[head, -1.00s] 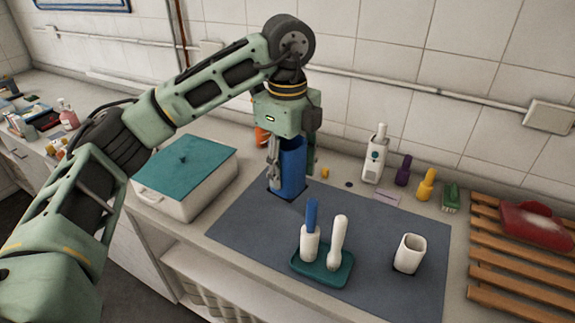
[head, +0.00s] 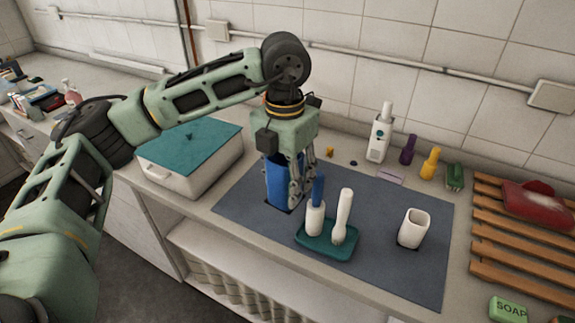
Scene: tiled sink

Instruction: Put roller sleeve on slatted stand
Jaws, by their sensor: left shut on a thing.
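The roller sleeve (head: 277,184) is a blue upright cylinder at the left part of the dark grey mat. My left gripper (head: 297,195) points down and is shut on it, with fingers showing at its right side. The gripper body covers its top. A dark shadow lies at its foot, and I cannot tell whether it touches the mat. My right gripper is not in view.
A white cup (head: 413,228) stands on the mat (head: 385,265) towards the stand. Bottles line the wall. Green soap (head: 508,309) lies front right.

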